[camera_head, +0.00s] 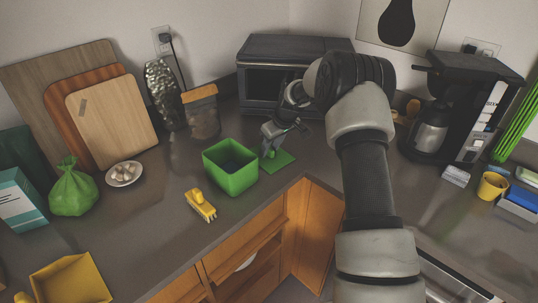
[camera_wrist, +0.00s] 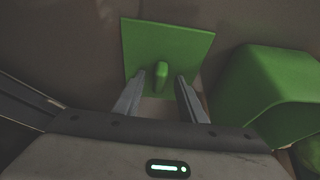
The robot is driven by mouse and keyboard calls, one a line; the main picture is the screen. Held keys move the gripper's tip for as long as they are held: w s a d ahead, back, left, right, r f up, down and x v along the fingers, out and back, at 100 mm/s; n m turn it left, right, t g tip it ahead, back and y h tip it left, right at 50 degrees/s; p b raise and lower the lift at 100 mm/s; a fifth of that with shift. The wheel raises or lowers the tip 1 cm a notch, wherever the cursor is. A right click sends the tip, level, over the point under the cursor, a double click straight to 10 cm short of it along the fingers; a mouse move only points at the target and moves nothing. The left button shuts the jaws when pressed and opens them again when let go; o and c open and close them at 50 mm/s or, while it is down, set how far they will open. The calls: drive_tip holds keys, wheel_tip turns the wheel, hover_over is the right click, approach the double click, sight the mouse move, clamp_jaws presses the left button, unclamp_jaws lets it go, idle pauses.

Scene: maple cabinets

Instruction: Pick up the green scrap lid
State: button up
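The green scrap lid (camera_head: 279,161) is a flat green square lying on the counter just right of the open green bin (camera_head: 231,168). In the wrist view the lid (camera_wrist: 187,48) shows a small upright knob (camera_wrist: 161,73) at its middle. My gripper (camera_head: 271,150) is low over the lid in the head view and hides part of it. In the wrist view my gripper (camera_wrist: 160,78) is open, with one finger on each side of the knob. A gap shows between the knob and each finger.
The green bin (camera_wrist: 262,88) stands close on the right in the wrist view. A toaster oven (camera_head: 262,85) stands behind the lid. A yellow brush-like object (camera_head: 201,205) lies in front of the bin. A coffee maker (camera_head: 460,110) stands at the right. The counter's inner corner edge is near.

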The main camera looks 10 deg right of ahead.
clamp_jaws()
drive_tip(key=shift+r, duration=0.1)
drive_tip(key=shift+r, duration=0.25)
wheel_tip(320, 180, up, 9)
drive_tip(key=s+a+r, duration=0.2)
drive_tip(key=s+a, duration=0.2)
drive_tip(key=a, duration=0.3)
drive_tip(key=s+a+r+n, duration=0.1)
drive_tip(key=s+a+r, duration=0.2)
drive_tip(key=a, duration=0.3)
drive_tip(key=shift+s+a+r+y+b, duration=0.25)
drive_tip(key=shift+s+a+b, duration=0.2)
drive_tip(key=shift+s, duration=0.35)
